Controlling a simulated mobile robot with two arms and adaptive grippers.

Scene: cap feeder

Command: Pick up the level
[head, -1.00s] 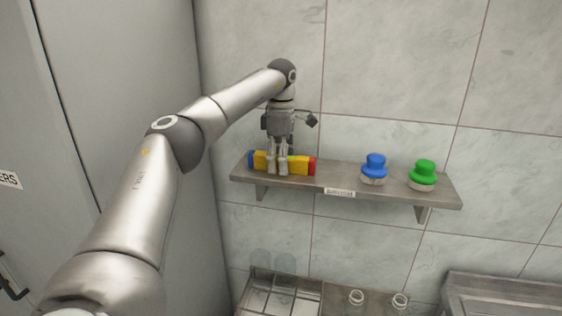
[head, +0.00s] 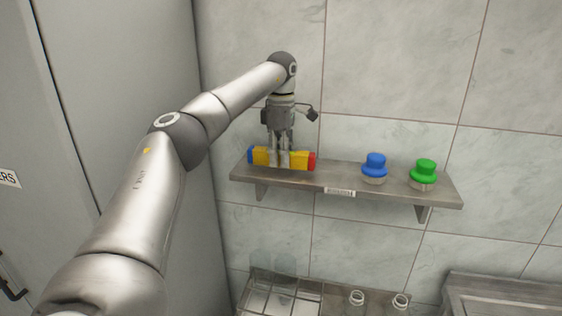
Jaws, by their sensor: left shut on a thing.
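The level (head: 301,160) is a yellow bar with a blue end at the left and a red end at the right. It is at the left part of the wall shelf (head: 335,178), lying lengthwise along it, and seems slightly above the surface. My left gripper (head: 279,161) points down from above and is shut on the middle of the level, its fingers hiding part of it. My right gripper is not in view.
A blue-capped piece (head: 375,165) and a green-capped piece (head: 423,172) stand on the right part of the shelf. Below are a divided tray (head: 283,296) and two small glass jars (head: 357,298). A grey cabinet (head: 120,80) is at the left.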

